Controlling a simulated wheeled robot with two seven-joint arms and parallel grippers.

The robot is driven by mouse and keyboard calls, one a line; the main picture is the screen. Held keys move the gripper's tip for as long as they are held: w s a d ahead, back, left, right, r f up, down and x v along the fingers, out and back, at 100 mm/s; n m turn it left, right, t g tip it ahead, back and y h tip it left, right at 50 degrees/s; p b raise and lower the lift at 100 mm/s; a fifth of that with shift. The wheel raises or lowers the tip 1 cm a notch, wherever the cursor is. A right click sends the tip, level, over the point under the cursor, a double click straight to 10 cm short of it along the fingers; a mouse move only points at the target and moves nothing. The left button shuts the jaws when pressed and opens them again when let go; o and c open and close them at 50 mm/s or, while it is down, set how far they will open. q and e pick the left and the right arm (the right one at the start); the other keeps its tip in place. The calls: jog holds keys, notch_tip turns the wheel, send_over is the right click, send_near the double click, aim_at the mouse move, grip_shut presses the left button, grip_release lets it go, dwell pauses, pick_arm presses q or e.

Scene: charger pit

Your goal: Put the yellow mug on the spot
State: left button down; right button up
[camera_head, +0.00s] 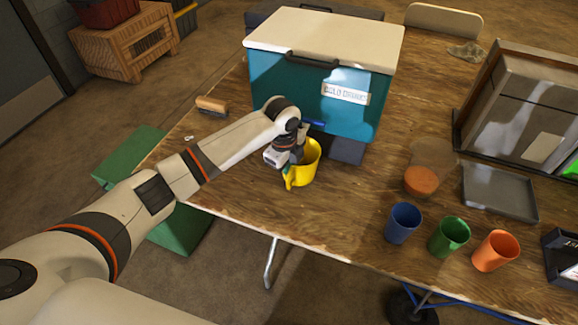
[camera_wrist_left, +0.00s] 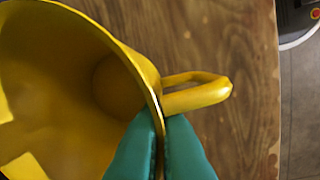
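The yellow mug (camera_head: 308,160) is upright in front of the teal cooler, its handle toward the near side. My left gripper (camera_head: 290,163) is at the mug's left wall. In the left wrist view, the green fingertips (camera_wrist_left: 163,125) are shut on the rim of the mug (camera_wrist_left: 75,75), close beside the handle. I cannot tell whether the mug touches the table. A round orange-brown disc (camera_head: 421,181) lies to the right on the table, with a paler round patch (camera_head: 433,155) behind it. I cannot tell which is the spot. My right gripper is not in view.
The cooler (camera_head: 290,95) stands right behind the mug. Blue (camera_head: 403,223), green (camera_head: 449,237) and orange (camera_head: 495,251) cups stand at the near right. A grey tray (camera_head: 499,192) lies beyond them. Bare wooden table (camera_head: 350,210) lies between mug and cups. A brush (camera_head: 212,106) lies left.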

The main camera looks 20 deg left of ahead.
pick_arm(q)
jog(key=shift+w+f, duration=0.65)
jog(key=shift+f, duration=0.15)
jog(key=shift+f, duration=0.15)
jog(key=c, duration=1.6)
grip_release()
jog(key=shift+c, duration=0.2)
jog(key=r, duration=0.4)
jog(key=s+r, duration=0.1)
jog(key=r, duration=0.7)
jog(key=shift+s+a+r, duration=0.1)
jog(key=shift+s+r, duration=0.05)
jog(key=shift+s, duration=0.05)
